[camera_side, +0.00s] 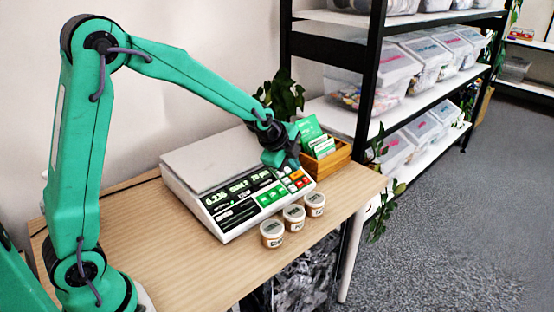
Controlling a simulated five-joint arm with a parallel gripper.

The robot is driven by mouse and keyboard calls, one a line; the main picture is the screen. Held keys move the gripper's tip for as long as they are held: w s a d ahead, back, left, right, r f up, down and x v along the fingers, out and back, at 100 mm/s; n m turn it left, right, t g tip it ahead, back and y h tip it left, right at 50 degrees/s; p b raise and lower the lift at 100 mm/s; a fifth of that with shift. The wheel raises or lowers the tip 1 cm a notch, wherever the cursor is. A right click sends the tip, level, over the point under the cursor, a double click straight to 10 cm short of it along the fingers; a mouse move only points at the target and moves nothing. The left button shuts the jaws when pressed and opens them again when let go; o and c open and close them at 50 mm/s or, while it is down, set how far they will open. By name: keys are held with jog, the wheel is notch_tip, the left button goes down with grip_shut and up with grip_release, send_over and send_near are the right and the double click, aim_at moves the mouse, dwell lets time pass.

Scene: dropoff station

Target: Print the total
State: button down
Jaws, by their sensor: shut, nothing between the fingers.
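A white counting scale (228,183) stands on the wooden table, with a flat, empty weighing plate (208,158) on top. Its dark display (235,190) on the sloped front shows lit digits, with 0.226 at the left. The keypad (292,182), with green, white, and red or orange keys, is at the right of the front panel. My gripper (284,163) is shut and empty, pointing down at the keypad's upper edge. I cannot tell whether it touches a key. It hides part of the scale's right end.
Three small labelled jars (293,216) stand in front of the scale. A wooden box (328,160) with green and white cards sits right of the keypad. Shelves with lidded bins (372,75) stand behind at right. The table's (150,235) front left is clear.

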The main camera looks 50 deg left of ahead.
jog(key=shift+f, duration=0.15)
jog(key=shift+a+f, duration=0.6)
jog(key=shift+f, duration=0.7)
jog(key=shift+a+f, duration=0.55)
jog(key=shift+f, duration=0.75)
jog(key=shift+a+f, duration=0.6)
jog(key=shift+f, duration=0.7)
jog(key=shift+a+f+y, duration=0.3)
jog(key=shift+a+f, duration=0.1)
jog(key=shift+f, duration=0.3)
jog(key=shift+r, duration=0.15)
dwell(0.5)
jog(key=shift+d+r, duration=0.35)
jog(key=shift+r, duration=0.25)
jog(key=shift+r, duration=0.1)
jog(key=shift+d+r, duration=0.35)
jog(key=shift+r, duration=0.4)
jog(key=shift+d+r, duration=0.3)
jog(key=shift+r, duration=0.4)
jog(key=shift+d+r, duration=0.35)
jog(key=shift+r, duration=0.4)
jog(key=shift+s, duration=0.1)
